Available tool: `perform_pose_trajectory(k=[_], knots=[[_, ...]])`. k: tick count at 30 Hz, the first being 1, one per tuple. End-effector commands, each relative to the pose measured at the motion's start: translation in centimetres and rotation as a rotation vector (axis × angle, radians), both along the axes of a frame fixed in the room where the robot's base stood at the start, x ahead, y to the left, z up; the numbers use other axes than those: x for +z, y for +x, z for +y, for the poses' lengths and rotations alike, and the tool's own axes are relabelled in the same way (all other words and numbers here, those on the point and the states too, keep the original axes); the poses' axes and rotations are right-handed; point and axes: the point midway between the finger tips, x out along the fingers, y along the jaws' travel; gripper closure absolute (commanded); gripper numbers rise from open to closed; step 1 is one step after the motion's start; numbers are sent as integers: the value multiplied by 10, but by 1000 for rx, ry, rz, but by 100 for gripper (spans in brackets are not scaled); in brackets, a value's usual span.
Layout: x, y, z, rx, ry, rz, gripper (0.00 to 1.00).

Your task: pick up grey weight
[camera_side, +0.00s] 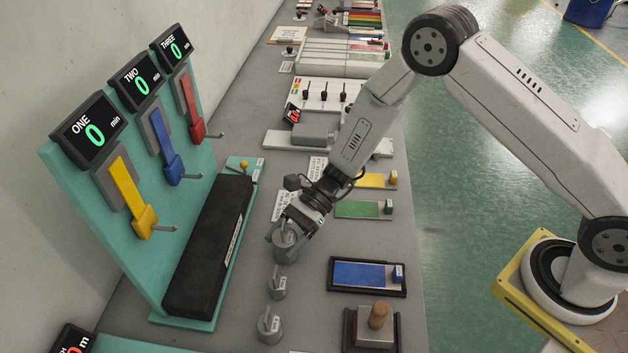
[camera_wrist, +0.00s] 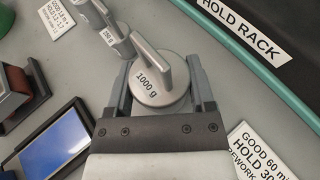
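The grey weight marked 1000 g (camera_wrist: 158,84) is a round metal disc with an upright handle. In the wrist view it lies between the two fingers of my gripper (camera_wrist: 161,80), one finger on each side. In the side view my gripper (camera_side: 287,230) reaches down over this weight (camera_side: 287,246), which appears to stand on the grey bench. The fingers are spread wide around it; I cannot make out whether they touch it.
A teal rack with a black block (camera_side: 205,255) and yellow, blue and red levers stands left. A blue pad (camera_side: 360,274) and a wooden-knobbed stamp (camera_side: 378,318) lie right. A green pad (camera_side: 360,209) is behind. Some bare bench lies between weights and rack.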

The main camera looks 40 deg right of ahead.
Motion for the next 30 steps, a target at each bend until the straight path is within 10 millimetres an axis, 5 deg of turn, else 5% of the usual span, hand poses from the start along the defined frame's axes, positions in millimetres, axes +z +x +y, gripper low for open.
perform_pose_trajectory(k=[1,4,20,30], knots=[[0,0,0,0,0,0,70],[0,0,0,0,0,0,100],[4,1,0,1,5,-3,100],[22,2,1,1,6,-5,100]])
